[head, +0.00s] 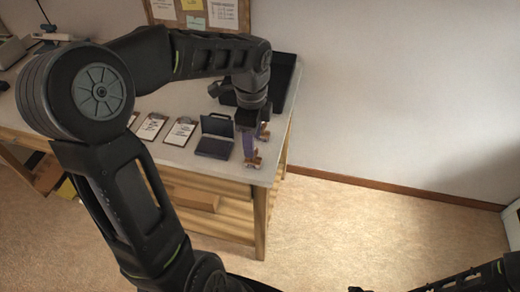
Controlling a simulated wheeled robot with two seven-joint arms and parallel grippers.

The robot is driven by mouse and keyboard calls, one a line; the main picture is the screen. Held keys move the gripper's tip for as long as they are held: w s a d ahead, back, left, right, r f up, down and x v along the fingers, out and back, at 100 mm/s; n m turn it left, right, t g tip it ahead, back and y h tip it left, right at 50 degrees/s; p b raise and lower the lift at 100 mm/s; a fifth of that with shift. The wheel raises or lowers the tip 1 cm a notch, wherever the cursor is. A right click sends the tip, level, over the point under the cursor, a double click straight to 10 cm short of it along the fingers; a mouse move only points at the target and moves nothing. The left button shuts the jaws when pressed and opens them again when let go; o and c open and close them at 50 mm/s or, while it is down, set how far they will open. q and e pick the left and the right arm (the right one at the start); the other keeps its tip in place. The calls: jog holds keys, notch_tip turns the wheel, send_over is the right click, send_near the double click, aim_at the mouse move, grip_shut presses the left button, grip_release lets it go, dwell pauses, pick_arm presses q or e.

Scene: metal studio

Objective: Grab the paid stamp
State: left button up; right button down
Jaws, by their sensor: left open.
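My left gripper (257,149) hangs over the right end of the workbench, near its front right corner. Its two fingers are apart and point down, with orange-brown tips close to the bench top. I cannot make out a paid stamp for sure; a stamp between or behind the fingers is too small or hidden to tell. An open dark blue case (215,146), like an ink pad with its lid up, lies just left of the gripper. Of my right arm, only dark links show at the bottom right; its gripper is not visible.
The workbench (196,104) has two clipboards (181,131) (152,126) left of the dark case. A black tray (285,78) stands behind the gripper against the wall. A pinboard (205,13) hangs at the back. The floor (340,225) right of the bench is clear.

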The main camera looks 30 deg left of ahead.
aim_at(256, 162)
pick_arm(q)
jog(key=shift+s, duration=0.1)
jog(key=shift+f, duration=1.3)
notch_tip(256, 162, down, 5)
jog(key=shift+f, duration=0.1)
jog(key=shift+c, duration=0.4)
grip_shut()
